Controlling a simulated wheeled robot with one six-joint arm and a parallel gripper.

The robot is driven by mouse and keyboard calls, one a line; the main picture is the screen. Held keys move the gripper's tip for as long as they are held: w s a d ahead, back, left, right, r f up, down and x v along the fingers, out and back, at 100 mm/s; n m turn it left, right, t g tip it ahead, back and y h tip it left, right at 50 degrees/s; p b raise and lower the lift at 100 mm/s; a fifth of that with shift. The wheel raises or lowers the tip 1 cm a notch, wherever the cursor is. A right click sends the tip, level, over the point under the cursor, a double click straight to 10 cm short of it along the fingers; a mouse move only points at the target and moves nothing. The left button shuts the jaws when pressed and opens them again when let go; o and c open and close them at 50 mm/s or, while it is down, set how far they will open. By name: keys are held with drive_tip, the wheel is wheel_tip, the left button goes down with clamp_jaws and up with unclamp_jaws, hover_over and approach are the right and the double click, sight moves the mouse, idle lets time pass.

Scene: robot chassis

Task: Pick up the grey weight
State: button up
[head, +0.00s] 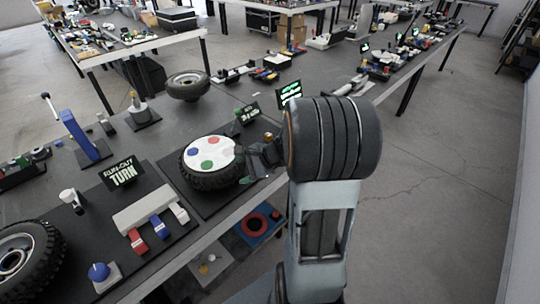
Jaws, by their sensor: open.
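I cannot pick out a grey weight with certainty; my arm hides part of the bench, and many objects are small. A short grey cylinder with a yellowish top (140,106) stands on a dark base at the back left of the near bench, but I cannot tell whether it is the weight. My gripper (258,160) is dark and open, at the right edge of the wheel with a white disc (210,152). I see nothing clearly between its fingers. My wrist hides what lies behind it.
A larger wheel (24,260) lies at lower left. The floor (430,210) to the right is clear.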

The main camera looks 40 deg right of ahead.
drive_tip(key=w+d+f+m+t+h, duration=0.1)
drive_tip(key=d+f+m+t+h, duration=0.25)
drive_tip(key=d+m, duration=0.55)
drive_tip(key=w+d+f+m+t+h, duration=0.25)
drive_tip(key=d+f+m, duration=0.3)
drive_tip(key=d, duration=0.55)
drive_tip(key=shift+m+t, duration=0.4)
drive_tip(key=shift+m, duration=0.25)
drive_tip(key=p+x, duration=0.1)
drive_tip(key=x, duration=0.5)
drive_tip(key=shift+w+f, duration=0.1)
drive_tip(key=shift+f, duration=0.15)
drive_tip(key=shift+p+x, duration=0.9)
drive_tip(key=shift+x, duration=2)
drive_tip(key=shift+c, duration=0.2)
drive_tip(key=c, duration=1)
drive_tip(key=shift+o, duration=0.2)
drive_tip(key=shift+r, duration=0.1)
